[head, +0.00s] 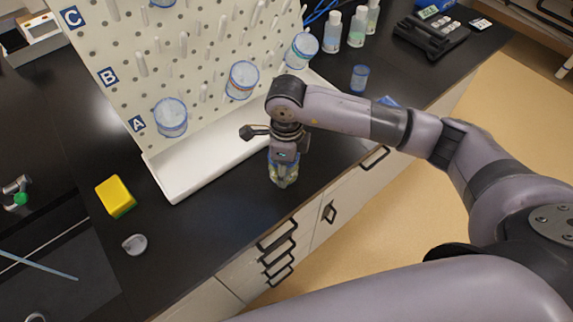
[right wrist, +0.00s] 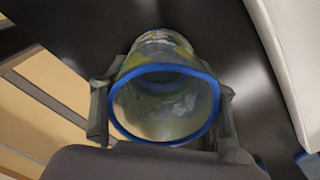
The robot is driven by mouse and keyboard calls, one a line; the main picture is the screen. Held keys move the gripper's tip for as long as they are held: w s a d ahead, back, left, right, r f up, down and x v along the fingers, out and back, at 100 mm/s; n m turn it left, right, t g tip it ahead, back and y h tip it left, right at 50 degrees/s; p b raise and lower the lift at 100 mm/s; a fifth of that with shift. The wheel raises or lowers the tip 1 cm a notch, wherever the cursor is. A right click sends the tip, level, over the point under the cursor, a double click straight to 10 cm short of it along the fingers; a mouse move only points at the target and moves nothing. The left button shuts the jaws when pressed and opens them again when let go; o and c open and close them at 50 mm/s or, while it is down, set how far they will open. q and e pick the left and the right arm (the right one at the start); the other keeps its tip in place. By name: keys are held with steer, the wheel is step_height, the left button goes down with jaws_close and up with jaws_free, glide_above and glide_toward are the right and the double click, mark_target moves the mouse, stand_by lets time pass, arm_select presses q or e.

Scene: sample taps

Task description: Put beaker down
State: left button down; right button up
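The beaker (right wrist: 165,98) has clear walls, a blue rim and a yellowish pattern. In the right wrist view it sits between the two fingers of my right gripper (right wrist: 160,112), which press against its sides. In the head view the right gripper (head: 284,172) points down over the black counter (head: 240,222) near its front edge, around the beaker, which is mostly hidden by the fingers. I cannot tell whether the beaker's base touches the counter. My left gripper does not show.
A white pegboard rack (head: 215,165) with blue-rimmed beakers (head: 171,117) stands behind. A yellow sponge (head: 116,196) and a small grey object (head: 134,244) lie to the left. A blue cup (head: 360,77) and white bottles (head: 332,33) stand at the right. Counter left of the gripper is clear.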

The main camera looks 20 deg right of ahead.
steer(key=o, duration=0.4)
steer(key=shift+c, duration=0.2)
steer(key=shift+r, duration=0.1)
steer(key=shift+r, duration=0.2)
step_height(320, 180, up, 12)
steer(key=b, duration=0.3)
steer(key=shift+f, duration=0.2)
